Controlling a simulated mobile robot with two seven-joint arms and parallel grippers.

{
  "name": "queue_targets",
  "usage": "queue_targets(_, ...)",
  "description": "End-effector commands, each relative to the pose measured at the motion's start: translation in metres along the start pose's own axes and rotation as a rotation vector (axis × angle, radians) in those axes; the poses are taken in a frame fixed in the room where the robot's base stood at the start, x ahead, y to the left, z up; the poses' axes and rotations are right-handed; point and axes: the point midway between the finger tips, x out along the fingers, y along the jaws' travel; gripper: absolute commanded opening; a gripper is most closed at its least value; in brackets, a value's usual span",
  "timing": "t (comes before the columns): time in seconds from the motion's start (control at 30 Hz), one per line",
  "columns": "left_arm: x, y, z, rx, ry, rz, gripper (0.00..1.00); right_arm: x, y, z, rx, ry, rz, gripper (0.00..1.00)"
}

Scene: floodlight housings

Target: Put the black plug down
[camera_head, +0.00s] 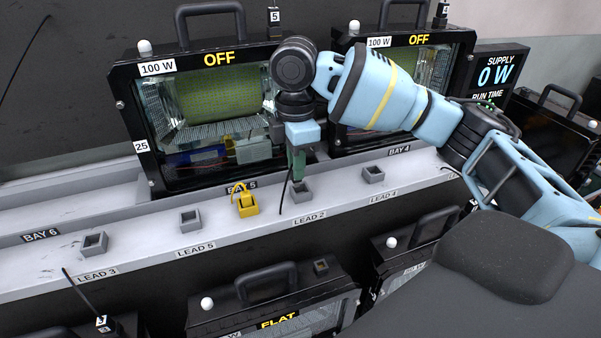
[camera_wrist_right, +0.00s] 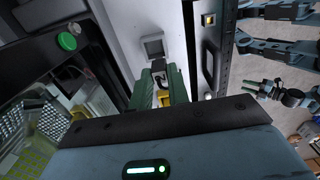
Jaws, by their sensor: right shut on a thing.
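My right gripper (camera_head: 298,172) points down over the shelf, just above the grey holder (camera_head: 301,193) by the LEAD 2 label. In the right wrist view its green fingers (camera_wrist_right: 161,82) are shut on the black plug (camera_wrist_right: 159,72), which they mostly hide. A thin black cable (camera_head: 284,195) hangs beside the fingers. A grey square holder (camera_wrist_right: 153,47) shows past the fingertips; I cannot tell whether the plug touches a holder. My left gripper (camera_wrist_right: 257,88) shows small at the right of the wrist view, away from the shelf; its opening is unclear.
A yellow plug (camera_head: 246,199) sits in a holder left of the gripper. Empty grey holders stand by LEAD 5 (camera_head: 190,220), LEAD 3 (camera_head: 94,244) and LEAD 4 (camera_head: 372,175). A floodlight housing (camera_head: 140,85) marked OFF stands close behind. More housings lie below the shelf front.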

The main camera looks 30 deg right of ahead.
Motion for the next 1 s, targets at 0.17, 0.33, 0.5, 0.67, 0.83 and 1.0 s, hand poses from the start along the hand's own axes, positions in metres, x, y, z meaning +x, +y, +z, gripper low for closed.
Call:
queue_targets(0.17,0.0,0.0,0.001,0.002,-0.001,0.0,0.36,0.001,0.006,0.011,0.005,0.0,0.0,0.0)
queue_targets(0.33,0.0,-0.001,0.003,0.006,-0.005,0.001,0.36,0.027,0.005,0.012,0.0,-0.001,-0.001,0.0)
queue_targets(0.5,0.0,-0.002,0.003,0.009,-0.006,0.001,0.36,0.036,0.006,0.012,0.0,0.001,0.003,0.0)
queue_targets(0.67,0.0,-0.002,0.003,0.011,-0.005,0.001,0.36,0.036,0.006,0.011,0.001,0.001,0.003,0.0)
queue_targets(0.83,0.0,-0.003,0.001,0.012,-0.002,0.001,0.36,0.038,0.005,0.011,0.0,0.0,0.002,0.2)
queue_targets(1.0,0.0,-0.003,0.001,0.012,-0.003,0.001,0.36,0.038,0.005,0.011,0.0,0.0,0.002,0.39)
